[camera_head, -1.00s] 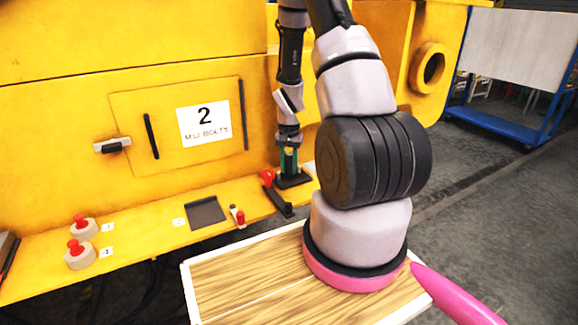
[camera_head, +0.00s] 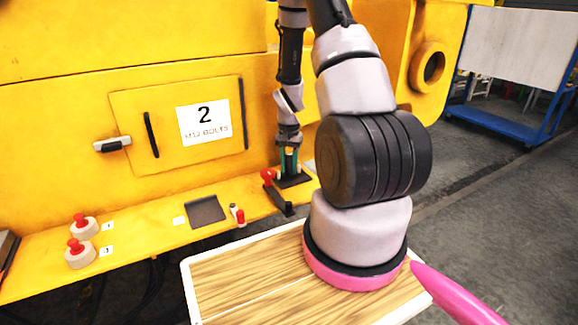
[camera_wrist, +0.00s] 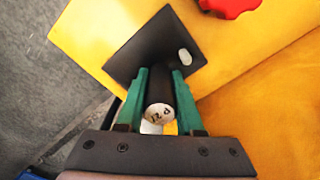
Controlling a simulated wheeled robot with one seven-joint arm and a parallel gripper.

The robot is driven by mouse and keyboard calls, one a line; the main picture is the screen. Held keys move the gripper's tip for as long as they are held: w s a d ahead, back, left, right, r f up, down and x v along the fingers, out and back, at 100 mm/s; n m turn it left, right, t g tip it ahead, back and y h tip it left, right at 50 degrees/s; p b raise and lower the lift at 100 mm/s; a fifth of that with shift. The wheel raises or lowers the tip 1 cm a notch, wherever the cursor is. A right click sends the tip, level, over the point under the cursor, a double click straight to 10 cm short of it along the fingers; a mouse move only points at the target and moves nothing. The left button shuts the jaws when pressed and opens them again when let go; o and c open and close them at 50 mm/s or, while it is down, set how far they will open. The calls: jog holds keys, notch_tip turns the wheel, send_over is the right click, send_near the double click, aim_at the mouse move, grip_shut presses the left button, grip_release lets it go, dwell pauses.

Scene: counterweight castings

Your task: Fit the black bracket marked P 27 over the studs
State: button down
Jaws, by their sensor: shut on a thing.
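The black bracket (camera_head: 296,181) is at the right part of the yellow ledge, below my gripper (camera_head: 289,160). In the wrist view the bracket (camera_wrist: 140,54) is a flat, dark plate with an oval slot near one corner. A round dark post rises from it, and its pale end cap is marked P 27. My gripper (camera_wrist: 161,100) is shut on this post, with one green finger on each side. I cannot tell whether the plate rests on the ledge or hangs just above it. No studs can be made out.
A dark square plate (camera_head: 206,211), a small red-topped part (camera_head: 238,215) and two red-knobbed grey discs (camera_head: 83,226) sit further left on the ledge (camera_head: 150,235).

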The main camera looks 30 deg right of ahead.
jog(key=shift+c, duration=2.3)
grip_release()
notch_tip(320, 180, up, 19)
jog(key=shift+f, duration=0.15)
jog(key=s+a+r+n+t, duration=0.15)
jog(key=s+a+r, duration=0.25)
jog(key=r, duration=0.4)
jog(key=s+a+r+n+t, duration=0.1)
jog(key=s+a+r+t, duration=0.15)
jog(key=r, duration=0.55)
jog(key=s+a+r+n+t+y, duration=0.1)
jog(key=s+a+r, duration=0.2)
jog(key=s, duration=0.3)
jog(key=s+a+r+n+t+y, duration=0.1)
jog(key=s+a+r+t, duration=0.1)
jog(key=s, duration=0.5)
notch_tip(320, 180, up, 2)
jog(key=shift+a+r, duration=0.15)
jog(key=shift+a, duration=0.75)
